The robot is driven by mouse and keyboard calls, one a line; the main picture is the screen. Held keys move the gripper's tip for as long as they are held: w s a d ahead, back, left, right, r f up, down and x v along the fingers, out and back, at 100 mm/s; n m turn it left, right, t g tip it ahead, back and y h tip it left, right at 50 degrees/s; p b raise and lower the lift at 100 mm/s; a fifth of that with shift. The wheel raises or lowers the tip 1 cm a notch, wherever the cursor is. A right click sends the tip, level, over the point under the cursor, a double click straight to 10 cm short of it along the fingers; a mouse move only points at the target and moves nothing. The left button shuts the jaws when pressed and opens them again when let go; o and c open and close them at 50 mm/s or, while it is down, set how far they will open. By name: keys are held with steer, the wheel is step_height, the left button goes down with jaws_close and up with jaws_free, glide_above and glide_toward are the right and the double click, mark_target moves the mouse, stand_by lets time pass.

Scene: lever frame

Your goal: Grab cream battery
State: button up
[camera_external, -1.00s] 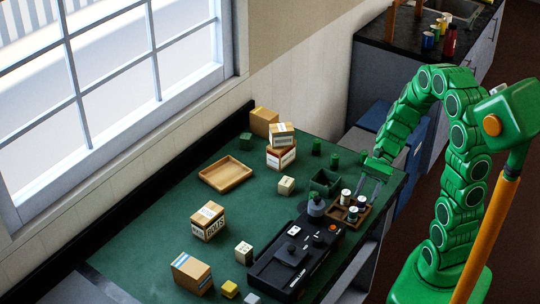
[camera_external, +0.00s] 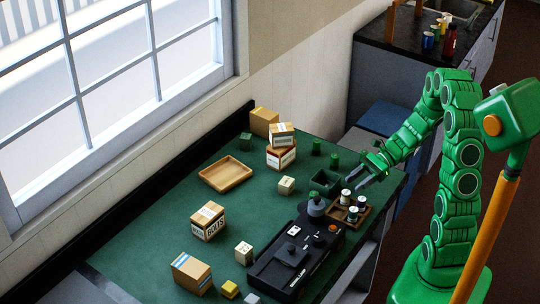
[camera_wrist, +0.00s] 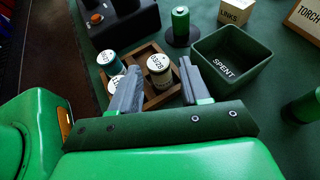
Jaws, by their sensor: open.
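A cream battery (camera_wrist: 160,73) with a printed pale top stands upright in a compartment of the wooden tray (camera_wrist: 150,48). In the wrist view it lies between my two grey fingers, a little beyond them; no contact shows. A teal battery (camera_wrist: 110,62) stands to its left in the same tray. Another pale-topped battery (camera_wrist: 117,83) is partly hidden by my left finger. My gripper (camera_wrist: 160,68) is open and empty. In the external view my gripper (camera_external: 358,183) hangs above the table beside the tray (camera_external: 365,217), pointing down and left.
A dark green bin marked SPENT (camera_wrist: 232,60) stands close to my right finger. A green battery (camera_wrist: 181,22) stands upright on a round black base behind the tray. A black device (camera_external: 290,262) lies left of the tray. Several boxes are farther left.

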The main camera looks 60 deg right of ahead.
mark_target(348, 191)
steer(key=a+f, duration=0.1)
steer(key=w+a+f, duration=0.1)
steer(key=a, duration=0.1)
steer(key=shift+a+f, duration=0.25)
steer(key=shift+a, duration=0.05)
steer(key=shift+w+a+f, duration=0.25)
steer(key=shift+w+a, duration=0.1)
steer(key=shift+a, duration=0.2)
steer(key=shift+c, duration=0.2)
steer(key=c, duration=0.8)
steer(key=shift+o, duration=0.2)
steer(key=shift+r, duration=0.1)
